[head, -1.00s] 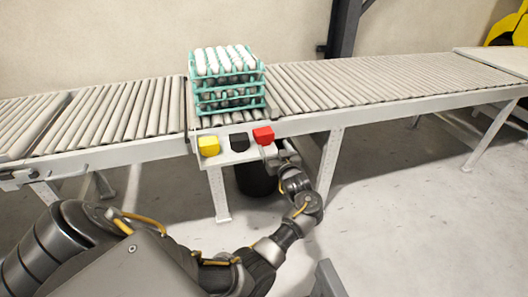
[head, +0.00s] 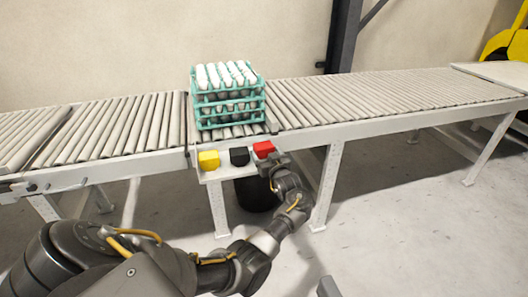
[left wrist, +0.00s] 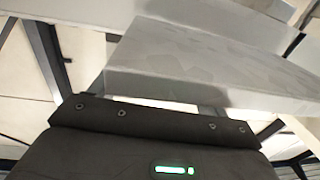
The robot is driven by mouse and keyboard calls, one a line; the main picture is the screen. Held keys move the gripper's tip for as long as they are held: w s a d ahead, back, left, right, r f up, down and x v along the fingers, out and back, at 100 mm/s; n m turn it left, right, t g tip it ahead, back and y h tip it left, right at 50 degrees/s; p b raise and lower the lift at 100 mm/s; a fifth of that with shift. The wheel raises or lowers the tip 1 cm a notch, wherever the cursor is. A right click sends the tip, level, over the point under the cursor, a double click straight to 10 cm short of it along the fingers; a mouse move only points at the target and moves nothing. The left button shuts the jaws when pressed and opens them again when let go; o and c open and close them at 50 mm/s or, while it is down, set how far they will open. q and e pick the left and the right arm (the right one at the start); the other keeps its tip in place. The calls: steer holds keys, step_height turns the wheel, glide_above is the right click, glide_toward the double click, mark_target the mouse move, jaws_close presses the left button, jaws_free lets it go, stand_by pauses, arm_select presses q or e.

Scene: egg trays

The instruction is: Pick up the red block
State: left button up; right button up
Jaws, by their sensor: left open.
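The red block (head: 263,148) sits at the right end of a small white shelf (head: 232,173) on the conveyor's front side. My left gripper (head: 272,160) is open, right at the block's lower right side in the head view, and covers part of that side. Whether the jaws touch the block or stand around it cannot be told. In the left wrist view, the dark gripper body (left wrist: 150,145) lies close to a pale grey slab; the red block and the fingertips do not show there. My right gripper is out of view.
A black block (head: 239,156) and a yellow block (head: 208,159) stand left of the red one on the same shelf. Stacked green egg trays (head: 229,111) with white eggs rest on the roller conveyor (head: 370,102) behind. A dark bin (head: 257,194) stands below.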

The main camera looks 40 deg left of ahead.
mark_target(263, 147)
arm_select(q)
steer(key=x, duration=0.2)
steer(key=shift+w+a, duration=0.2)
steer(key=shift+a, duration=0.15)
steer(key=shift+w+a, duration=0.2)
steer(key=shift+a, duration=0.05)
steer(key=c, duration=0.9)
steer(key=shift+c, duration=0.2)
steer(key=shift+r, duration=0.2)
